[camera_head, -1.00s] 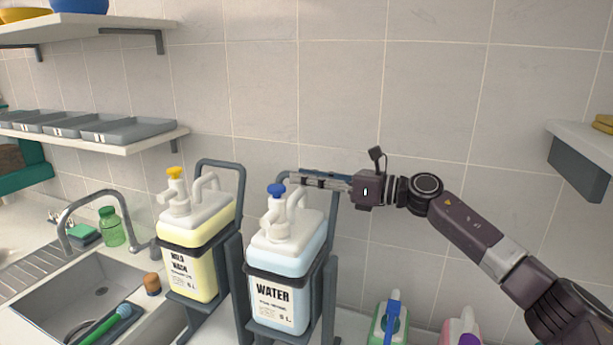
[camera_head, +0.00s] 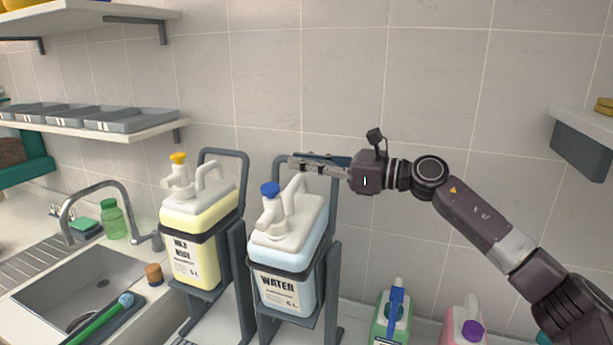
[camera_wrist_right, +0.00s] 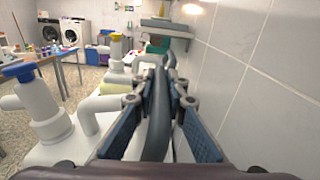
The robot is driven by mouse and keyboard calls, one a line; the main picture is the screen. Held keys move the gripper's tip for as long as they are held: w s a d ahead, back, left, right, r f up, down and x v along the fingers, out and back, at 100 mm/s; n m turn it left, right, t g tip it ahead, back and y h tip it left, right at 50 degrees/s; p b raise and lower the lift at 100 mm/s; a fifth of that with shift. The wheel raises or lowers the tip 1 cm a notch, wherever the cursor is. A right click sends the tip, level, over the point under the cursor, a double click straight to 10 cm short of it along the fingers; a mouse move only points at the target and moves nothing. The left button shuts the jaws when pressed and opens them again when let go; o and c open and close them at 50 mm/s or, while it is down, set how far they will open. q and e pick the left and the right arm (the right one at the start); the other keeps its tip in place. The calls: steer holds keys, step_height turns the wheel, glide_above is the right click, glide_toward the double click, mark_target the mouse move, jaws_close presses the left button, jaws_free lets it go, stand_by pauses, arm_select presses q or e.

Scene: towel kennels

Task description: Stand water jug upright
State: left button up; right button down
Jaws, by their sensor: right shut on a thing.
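The water jug (camera_head: 285,262) is a pale blue container with a white top, a blue pump cap and a "WATER" label. It sits strapped in a grey tilting frame (camera_head: 333,210) and leans left and toward the front in the head view. My right gripper (camera_head: 318,165) is at the top of this frame, behind the jug. In the right wrist view its fingers (camera_wrist_right: 160,125) are closed around the frame's dark bar (camera_wrist_right: 158,100), beside the jug's white pump (camera_wrist_right: 42,110). My left gripper is not in view.
The yellow "MILD WASH" jug (camera_head: 195,235) stands in a similar frame just left. A sink (camera_head: 75,295) with a faucet lies farther left. A green bottle (camera_head: 392,320) and a pink bottle (camera_head: 462,325) stand at lower right. The tiled wall (camera_head: 420,80) is close behind.

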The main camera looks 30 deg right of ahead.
mark_target(302, 177)
steer(key=s+a+n, duration=0.1)
steer(key=s+a+r+n, duration=0.1)
steer(key=s+a, duration=0.1)
steer(key=shift+a+r+b, duration=0.1)
steer(key=shift+a+b, duration=0.05)
steer(key=shift+b, duration=0.25)
steer(key=shift+w+d, duration=0.25)
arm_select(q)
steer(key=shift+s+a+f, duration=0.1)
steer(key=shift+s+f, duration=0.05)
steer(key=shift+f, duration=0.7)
arm_select(e)
steer(key=c, duration=1.9)
jaws_free()
steer(key=shift+c, duration=0.2)
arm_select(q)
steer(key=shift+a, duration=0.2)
arm_select(e)
steer(key=shift+s+d+f, duration=0.25)
steer(key=shift+s+d, duration=0.15)
steer(key=shift+s, duration=0.05)
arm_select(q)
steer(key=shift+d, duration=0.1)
arm_select(e)
steer(key=v, duration=1)
steer(key=shift+s+d, duration=0.15)
steer(key=shift+d, duration=0.15)
steer(key=shift+r, duration=0.1)
